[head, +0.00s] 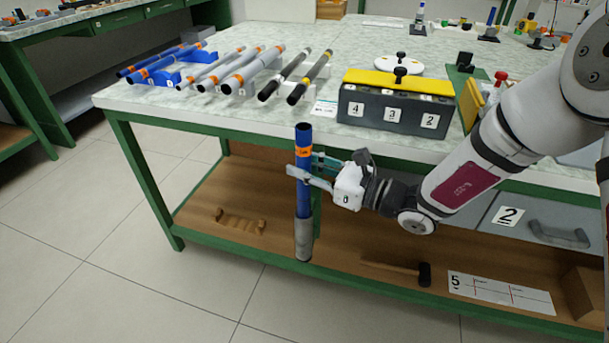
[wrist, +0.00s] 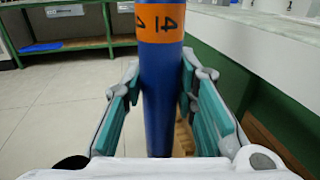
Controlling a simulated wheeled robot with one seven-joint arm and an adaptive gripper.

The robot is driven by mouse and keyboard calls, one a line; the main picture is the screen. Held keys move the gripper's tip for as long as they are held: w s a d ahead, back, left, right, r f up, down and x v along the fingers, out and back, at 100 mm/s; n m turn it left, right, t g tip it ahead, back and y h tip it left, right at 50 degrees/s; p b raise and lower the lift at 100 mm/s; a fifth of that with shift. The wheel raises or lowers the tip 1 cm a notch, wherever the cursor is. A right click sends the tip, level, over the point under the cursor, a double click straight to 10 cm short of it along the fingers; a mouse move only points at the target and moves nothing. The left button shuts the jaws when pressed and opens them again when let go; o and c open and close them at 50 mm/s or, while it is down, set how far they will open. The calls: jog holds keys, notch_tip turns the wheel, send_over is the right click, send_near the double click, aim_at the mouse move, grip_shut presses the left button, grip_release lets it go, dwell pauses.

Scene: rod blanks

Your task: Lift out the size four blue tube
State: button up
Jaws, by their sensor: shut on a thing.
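A blue tube (head: 304,205) with an orange band near its top and a grey lower end hangs upright in front of the table. My gripper (head: 303,172) is shut on it below the orange band, clear of the table edge. In the wrist view the blue tube (wrist: 158,95) stands between the two teal-padded fingers (wrist: 160,100), and its orange band shows a 4 and "41", upside down. Its ends are out of the wrist view.
Several tubes lie on the table (head: 130,98): blue ones (head: 165,68) in a blue rack, grey ones (head: 250,72) and black ones (head: 310,78). A dark box (head: 385,120) with a yellow lid stands right of them. The lower shelf (head: 280,215) holds a mallet (head: 400,272).

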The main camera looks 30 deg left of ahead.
notch_tip(320, 180, up, 23)
jog(key=p, duration=0.8)
jog(key=shift+r, duration=0.15)
